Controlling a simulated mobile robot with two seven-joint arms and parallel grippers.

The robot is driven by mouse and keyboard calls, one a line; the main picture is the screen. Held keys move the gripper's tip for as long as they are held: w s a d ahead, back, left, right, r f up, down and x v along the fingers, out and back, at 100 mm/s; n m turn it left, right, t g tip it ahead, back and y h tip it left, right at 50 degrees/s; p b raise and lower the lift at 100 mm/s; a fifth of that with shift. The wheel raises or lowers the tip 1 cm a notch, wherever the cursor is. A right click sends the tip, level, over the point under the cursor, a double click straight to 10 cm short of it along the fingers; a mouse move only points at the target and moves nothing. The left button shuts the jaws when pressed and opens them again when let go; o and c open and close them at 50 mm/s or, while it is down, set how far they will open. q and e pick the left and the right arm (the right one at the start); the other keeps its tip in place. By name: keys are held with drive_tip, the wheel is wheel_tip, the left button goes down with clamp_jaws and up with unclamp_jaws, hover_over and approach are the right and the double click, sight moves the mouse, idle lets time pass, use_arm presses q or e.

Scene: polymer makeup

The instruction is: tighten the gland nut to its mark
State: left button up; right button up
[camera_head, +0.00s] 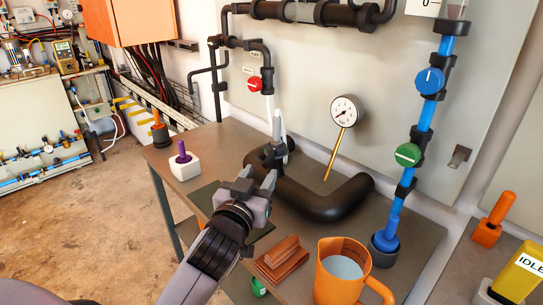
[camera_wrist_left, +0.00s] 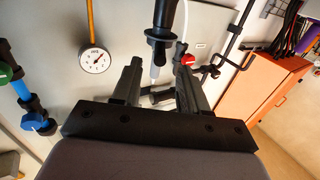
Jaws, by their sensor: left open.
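A black collar fitting, which looks like the gland nut (camera_head: 273,153), sits on an upright stub of the thick black pipe (camera_head: 325,202) on the bench. In the wrist view the fitting (camera_wrist_left: 159,34) appears upside down, in line with the gap between the fingers. My left gripper (camera_head: 258,176) is open and empty, in front of the fitting and a little below it in the head view. I cannot tell whether the fingers touch it. The mark cannot be made out. My right gripper is not in view.
A gauge (camera_head: 346,111) on a brass stem stands behind the pipe. An orange jug (camera_head: 333,288), brown blocks (camera_head: 282,262) and a white block with a purple peg (camera_head: 184,166) stand on the bench (camera_head: 222,150). A blue pipe (camera_head: 425,116) with valves rises at right.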

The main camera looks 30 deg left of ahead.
sight(264, 168)
use_arm(q)
drive_tip(key=shift+w+a+p, duration=0.1)
drive_tip(key=shift+w+a, duration=0.1)
drive_tip(key=shift+w, duration=0.85)
drive_tip(key=shift+w+a+p, duration=0.1)
drive_tip(key=shift+w+a, duration=0.05)
drive_tip(key=shift+w, duration=0.9)
drive_tip(key=shift+w+a+p, duration=0.1)
drive_tip(key=shift+w+a, duration=0.1)
drive_tip(key=shift+w, duration=0.85)
clamp_jaws()
